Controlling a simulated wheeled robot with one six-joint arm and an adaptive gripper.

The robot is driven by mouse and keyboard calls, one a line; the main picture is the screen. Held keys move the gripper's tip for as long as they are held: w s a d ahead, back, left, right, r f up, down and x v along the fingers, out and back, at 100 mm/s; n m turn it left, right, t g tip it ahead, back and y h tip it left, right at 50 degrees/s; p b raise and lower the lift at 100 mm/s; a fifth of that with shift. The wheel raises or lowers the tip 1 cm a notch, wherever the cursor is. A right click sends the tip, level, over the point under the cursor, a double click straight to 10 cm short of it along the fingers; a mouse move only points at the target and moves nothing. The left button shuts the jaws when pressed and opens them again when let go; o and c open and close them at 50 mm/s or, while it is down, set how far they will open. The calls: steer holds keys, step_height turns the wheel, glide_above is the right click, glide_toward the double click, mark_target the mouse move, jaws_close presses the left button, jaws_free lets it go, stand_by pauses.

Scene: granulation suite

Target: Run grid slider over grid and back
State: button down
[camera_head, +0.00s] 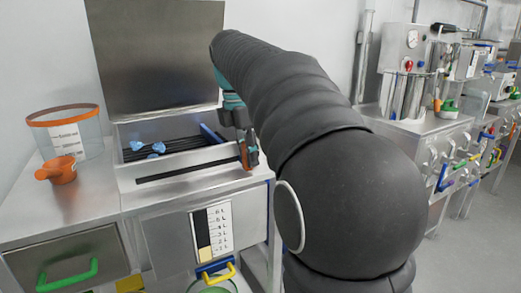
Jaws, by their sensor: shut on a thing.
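The grid (186,144) is a row of dark bars in the recessed top of the steel machine, with several blue lumps on its left part. A blue bar, which looks like the grid slider (210,133), lies across the grid near its right end. A dark straight slot (190,169) runs along the machine top in front of the grid. My gripper (249,160) points down at the right end of this slot, shut on what seems to be the slider's handle. The jaws and my arm hide most of the handle.
A clear tub with an orange rim (67,112) and an orange scoop (57,171) stand on the left top. A raised steel lid (157,55) stands behind the grid. A level scale (212,232) and yellow handle (216,273) are on the front.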

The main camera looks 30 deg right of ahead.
steer(key=shift+s+a+p, duration=0.2)
steer(key=shift+a+p, duration=0.7)
steer(key=shift+a, duration=4.35)
steer(key=shift+a+p, duration=0.35)
steer(key=shift+a, duration=0.75)
steer(key=shift+s+a, duration=0.15)
steer(key=shift+a, duration=4.75)
steer(key=shift+d, duration=0.1)
steer(key=shift+w+d, duration=0.2)
steer(key=shift+d, duration=6.7)
